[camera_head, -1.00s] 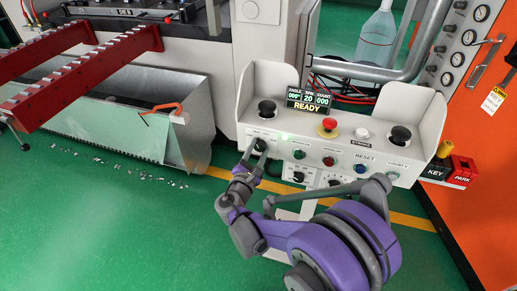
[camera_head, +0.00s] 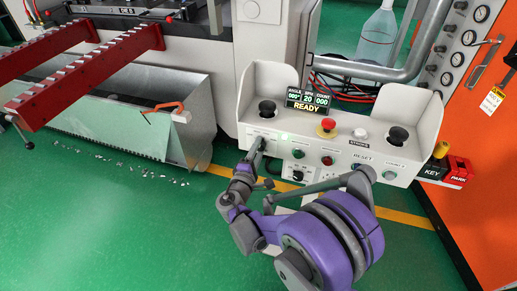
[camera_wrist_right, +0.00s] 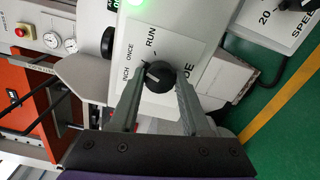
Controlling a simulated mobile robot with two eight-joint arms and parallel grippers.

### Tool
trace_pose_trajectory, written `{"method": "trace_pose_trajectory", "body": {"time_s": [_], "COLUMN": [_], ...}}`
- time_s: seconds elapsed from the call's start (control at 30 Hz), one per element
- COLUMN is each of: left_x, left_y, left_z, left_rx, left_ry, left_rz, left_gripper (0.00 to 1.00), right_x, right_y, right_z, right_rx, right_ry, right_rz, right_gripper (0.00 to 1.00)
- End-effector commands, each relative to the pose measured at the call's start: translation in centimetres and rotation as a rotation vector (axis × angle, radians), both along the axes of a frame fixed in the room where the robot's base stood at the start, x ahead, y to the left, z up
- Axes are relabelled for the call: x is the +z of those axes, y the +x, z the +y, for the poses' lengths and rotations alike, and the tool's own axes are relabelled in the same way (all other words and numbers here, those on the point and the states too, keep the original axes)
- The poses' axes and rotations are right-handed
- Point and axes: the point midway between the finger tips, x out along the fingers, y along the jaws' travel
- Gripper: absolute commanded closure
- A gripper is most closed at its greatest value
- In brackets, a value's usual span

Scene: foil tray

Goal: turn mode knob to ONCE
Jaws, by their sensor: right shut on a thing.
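The mode knob (camera_wrist_right: 158,78) is a black round knob on the white panel in the right wrist view. INCH, ONCE and RUN are printed around its left and upper sides, with MODE partly hidden at the right. My right gripper (camera_wrist_right: 161,72) is shut on the knob, one finger on each side. The pointer seems to face the INCH and ONCE side; I cannot tell the exact mark. In the head view my right gripper (camera_head: 257,151) is at the left end of the control box front (camera_head: 342,160), where it hides the knob. My left gripper is out of view.
The display (camera_head: 307,101) reads READY. In the wrist view the SPEED knob (camera_wrist_right: 288,4) is at the upper right. A red rack (camera_head: 85,75) stands left.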

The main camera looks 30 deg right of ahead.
Motion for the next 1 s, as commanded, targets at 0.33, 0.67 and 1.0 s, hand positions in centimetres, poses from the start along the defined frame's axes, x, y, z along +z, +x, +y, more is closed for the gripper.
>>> {"method": "trace_pose_trajectory", "body": {"time_s": [0.33,0.67,1.0], "left_x": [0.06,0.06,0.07], "left_y": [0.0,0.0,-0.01], "left_z": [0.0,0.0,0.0], "left_rx": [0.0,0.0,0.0], "left_ry": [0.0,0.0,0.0], "left_rz": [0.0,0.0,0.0], "left_gripper": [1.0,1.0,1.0], "right_x": [-0.06,-0.04,-0.01], "right_y": [-0.01,-0.01,-0.03], "right_z": [0.04,0.03,0.04], "right_rx": [0.001,0.001,0.0], "right_ry": [0.02,0.02,0.018], "right_rz": [-0.022,-0.021,-0.021], "right_gripper": [1.0,0.35,0.23]}}
